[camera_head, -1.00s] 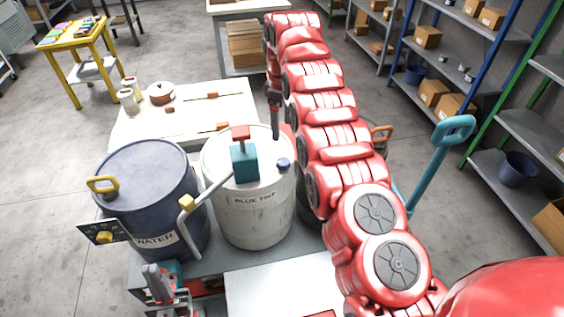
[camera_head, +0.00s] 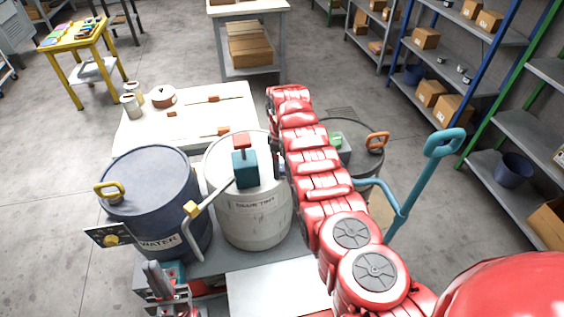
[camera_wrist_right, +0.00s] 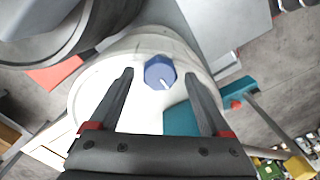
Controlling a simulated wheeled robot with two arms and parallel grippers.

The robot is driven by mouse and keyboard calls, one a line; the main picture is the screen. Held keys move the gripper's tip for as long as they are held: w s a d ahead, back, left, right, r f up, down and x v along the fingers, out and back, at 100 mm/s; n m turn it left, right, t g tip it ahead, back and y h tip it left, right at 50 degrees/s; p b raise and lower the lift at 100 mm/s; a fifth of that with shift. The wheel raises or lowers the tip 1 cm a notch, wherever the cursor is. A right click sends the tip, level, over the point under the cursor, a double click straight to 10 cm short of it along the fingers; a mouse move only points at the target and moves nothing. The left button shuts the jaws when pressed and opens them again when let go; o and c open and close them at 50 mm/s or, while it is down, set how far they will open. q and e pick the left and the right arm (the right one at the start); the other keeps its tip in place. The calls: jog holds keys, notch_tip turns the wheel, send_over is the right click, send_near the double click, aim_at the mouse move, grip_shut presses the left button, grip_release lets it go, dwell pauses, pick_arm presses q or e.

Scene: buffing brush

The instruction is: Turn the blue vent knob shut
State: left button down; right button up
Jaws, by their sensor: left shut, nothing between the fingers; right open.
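The blue vent knob (camera_wrist_right: 160,70) sits on the white lid of the drum labelled BLUE TINT (camera_head: 254,218). In the right wrist view the knob is faceted, with a pale mark on its lower side. My right gripper (camera_wrist_right: 159,77) is open, its two dark fingers on either side of the knob with a gap showing on each side. I cannot tell how far above the lid the fingertips are. In the head view my right arm and gripper mostly hide the knob. My left gripper (camera_head: 157,280) is shut and empty, low in front of the WATER drum.
A teal pump block (camera_head: 244,171) with a red top and a pipe stands on the same lid, close to the knob. The dark blue WATER drum (camera_head: 150,187) is at left.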

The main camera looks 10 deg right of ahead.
jog(key=shift+c, duration=0.3)
grip_shut()
